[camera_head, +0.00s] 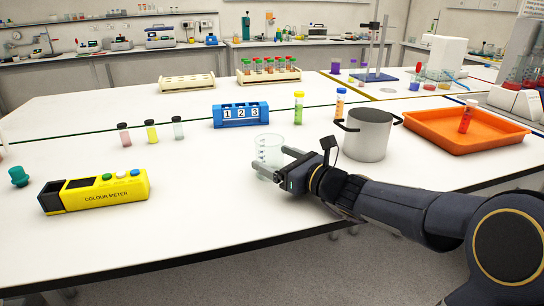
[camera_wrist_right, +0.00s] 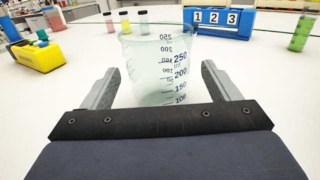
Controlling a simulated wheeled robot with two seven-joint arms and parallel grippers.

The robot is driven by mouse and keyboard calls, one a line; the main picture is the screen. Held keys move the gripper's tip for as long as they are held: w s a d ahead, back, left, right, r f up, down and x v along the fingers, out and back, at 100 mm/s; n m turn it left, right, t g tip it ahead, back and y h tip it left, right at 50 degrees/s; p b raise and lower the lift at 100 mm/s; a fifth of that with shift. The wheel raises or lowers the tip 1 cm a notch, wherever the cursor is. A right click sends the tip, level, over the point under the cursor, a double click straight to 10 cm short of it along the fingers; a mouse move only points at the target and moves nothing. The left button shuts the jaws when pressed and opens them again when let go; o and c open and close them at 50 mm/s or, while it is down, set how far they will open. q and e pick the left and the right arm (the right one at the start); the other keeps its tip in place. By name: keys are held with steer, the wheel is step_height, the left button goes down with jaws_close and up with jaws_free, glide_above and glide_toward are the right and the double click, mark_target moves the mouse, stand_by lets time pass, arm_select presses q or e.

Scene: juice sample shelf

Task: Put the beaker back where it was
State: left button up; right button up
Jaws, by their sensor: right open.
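The clear glass beaker (camera_head: 269,148) stands upright on the white table (camera_head: 210,205) in front of the blue numbered rack. It looks empty and carries printed volume marks. My right gripper (camera_head: 276,165) reaches to it from the right and is open. In the right wrist view the beaker (camera_wrist_right: 160,68) stands between the spread fingers (camera_wrist_right: 160,92), with a gap visible on each side. My left gripper is not in view.
A blue 1-2-3 rack (camera_head: 241,115) stands behind the beaker, with a green vial (camera_head: 298,108) to its right. A steel pot (camera_head: 367,135) and an orange tray (camera_head: 465,130) are on the right. A yellow colour meter (camera_head: 95,191) lies on the left. The table's front middle is clear.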

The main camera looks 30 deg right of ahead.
steer(key=p+v, duration=0.1)
steer(key=v, duration=0.9)
steer(key=shift+s+r, duration=0.15)
